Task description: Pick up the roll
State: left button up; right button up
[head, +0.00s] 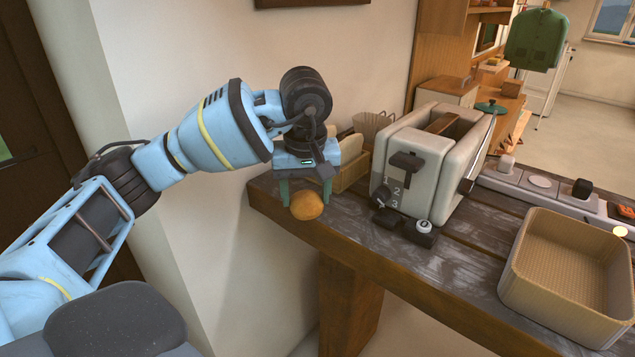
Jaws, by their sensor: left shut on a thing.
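The roll (307,206) is a small round orange-brown bun at the left end of the dark wooden counter. My left gripper (304,192) points down over it, with a green finger on each side of its upper part. The gripper is shut on the roll. Whether the roll touches the counter or hangs just above it, I cannot tell. My right gripper is not in view.
A cream toaster (435,165) stands just right of the roll. An empty woven basket (565,270) sits at the right on the counter (440,262). A tan holder (352,170) is behind my gripper. A wall is close on the left.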

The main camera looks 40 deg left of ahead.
pick_arm(q)
jog(key=s+d, duration=0.1)
jog(key=s, duration=0.7)
jog(key=shift+s+d+r, duration=0.3)
jog(key=shift+r, duration=0.1)
